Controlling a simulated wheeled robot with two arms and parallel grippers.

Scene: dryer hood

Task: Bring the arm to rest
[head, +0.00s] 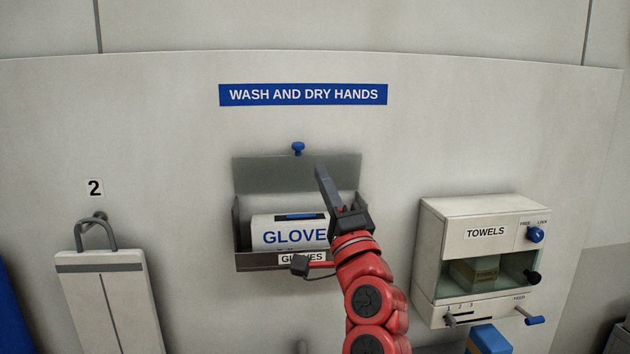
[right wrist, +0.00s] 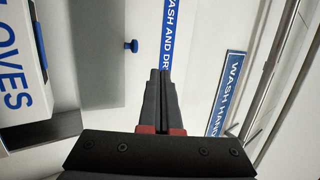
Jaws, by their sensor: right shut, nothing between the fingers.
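My right gripper (head: 322,172) is shut and empty, on a red arm that rises from the bottom of the head view. It stands in front of the glove holder (head: 243,262) and covers its right part. In the right wrist view the dark fingers (right wrist: 160,75) are together, with nothing between them. They point toward the wall near a blue knob (right wrist: 131,46). My left gripper is not in view.
The glove holder has a raised grey lid (head: 270,173) and a white glove box (head: 285,233) inside. A towel dispenser (head: 432,240) hangs to the right of my arm. A white panel with a grey loop (head: 105,295) stands at left. The wall above is clear around the blue sign (head: 303,95).

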